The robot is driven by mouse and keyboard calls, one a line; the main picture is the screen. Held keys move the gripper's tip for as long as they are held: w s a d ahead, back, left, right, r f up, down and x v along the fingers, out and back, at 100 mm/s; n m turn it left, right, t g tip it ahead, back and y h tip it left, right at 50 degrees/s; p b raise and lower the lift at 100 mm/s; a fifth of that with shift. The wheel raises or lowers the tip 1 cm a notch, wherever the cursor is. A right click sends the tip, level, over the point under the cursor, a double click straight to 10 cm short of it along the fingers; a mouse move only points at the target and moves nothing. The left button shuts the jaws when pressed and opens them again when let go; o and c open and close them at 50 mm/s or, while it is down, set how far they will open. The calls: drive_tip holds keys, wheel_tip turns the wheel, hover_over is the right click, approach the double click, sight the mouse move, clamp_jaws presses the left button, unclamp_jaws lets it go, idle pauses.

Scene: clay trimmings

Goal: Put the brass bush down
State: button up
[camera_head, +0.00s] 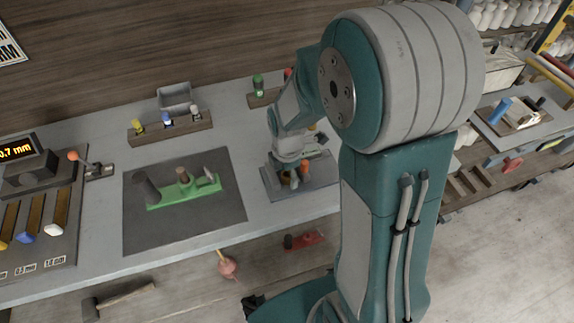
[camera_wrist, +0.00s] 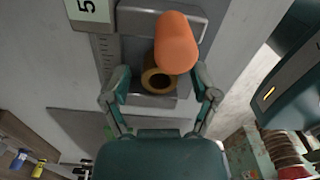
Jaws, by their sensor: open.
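The brass bush (camera_wrist: 158,80) is a short ring with a dark bore, seen from above in the wrist view. My gripper (camera_wrist: 161,92) is open, with one finger on each side of the bush and a visible gap to both. In the head view my gripper (camera_head: 291,166) is low over the grey fixture (camera_head: 322,185) on the bench, and it partly hides the bush.
A ruler scale (camera_wrist: 103,55) and a label marked 5 (camera_wrist: 88,8) are beside the fixture. Left on the bench are a dark mat (camera_head: 140,225) with a green holder (camera_head: 160,203) and a wooden block with coloured knobs (camera_head: 190,130). Bare bench lies between the mat and fixture.

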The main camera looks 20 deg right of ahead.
wheel_tip(320, 180, up, 12)
drive_tip(key=s+r+m+t, duration=0.5)
drive_tip(key=s+r+m, duration=0.4)
drive_tip(key=s+m, duration=0.5)
drive_tip(key=m, duration=0.6)
drive_tip(key=shift+r+t, duration=0.2)
drive_tip(key=shift+t, duration=0.1)
drive_tip(key=shift+d, duration=0.1)
